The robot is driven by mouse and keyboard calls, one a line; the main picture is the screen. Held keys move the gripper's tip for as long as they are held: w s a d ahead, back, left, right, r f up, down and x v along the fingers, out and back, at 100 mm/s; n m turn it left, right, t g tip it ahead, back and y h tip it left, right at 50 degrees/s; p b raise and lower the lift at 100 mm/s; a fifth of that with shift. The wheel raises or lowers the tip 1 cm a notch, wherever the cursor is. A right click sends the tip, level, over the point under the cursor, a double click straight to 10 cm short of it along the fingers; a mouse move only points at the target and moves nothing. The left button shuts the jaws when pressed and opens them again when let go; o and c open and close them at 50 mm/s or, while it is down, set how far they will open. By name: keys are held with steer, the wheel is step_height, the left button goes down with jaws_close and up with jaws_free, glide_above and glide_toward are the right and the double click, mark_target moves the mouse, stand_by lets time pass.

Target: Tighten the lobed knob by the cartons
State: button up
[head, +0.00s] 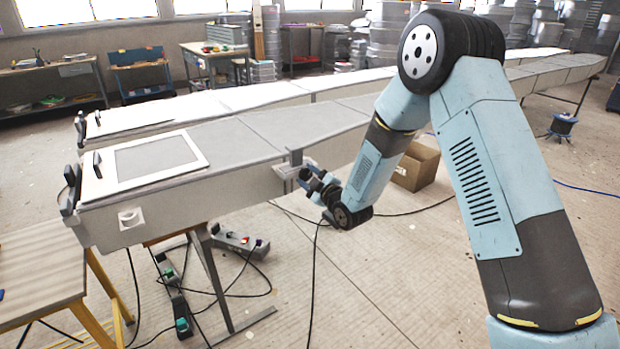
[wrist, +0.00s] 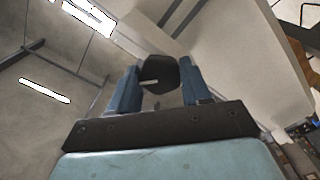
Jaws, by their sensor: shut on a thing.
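A dark, lobed knob (wrist: 160,72) shows in the wrist view between the two blue fingers of my gripper (wrist: 162,84). The fingers sit on either side of it, shut on it. In the head view my gripper (head: 313,182) reaches the side of the long grey mould (head: 235,190), at a pale clamp bracket (head: 292,168) under its rim. The fingers largely hide the knob there. Its turn angle and tightness cannot be told. An open brown carton (head: 415,168) stands on the floor behind my forearm, partly hidden by it.
A second long mould (head: 250,95) runs behind the first. Other dark knobs (head: 72,180) sit at the near mould's left end. Cables and a grey control box (head: 240,245) lie on the floor below. A yellow-legged table (head: 40,265) stands at lower left. Floor front of the gripper is mostly clear.

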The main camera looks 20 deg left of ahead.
steer(key=m, duration=0.4)
steer(key=shift+d+f+m, duration=0.1)
steer(key=shift+f+m, duration=0.05)
steer(key=shift+m, duration=0.25)
steer(key=m, duration=0.3)
steer(key=shift+f+m, duration=0.1)
steer(key=shift+m, duration=0.3)
steer(key=m, duration=0.7)
steer(key=shift+s+f, duration=0.1)
steer(key=m, duration=0.6)
steer(key=shift+s, duration=0.1)
steer(key=m, duration=0.5)
steer(key=shift+s+a, duration=0.1)
steer(key=shift+a, duration=0.15)
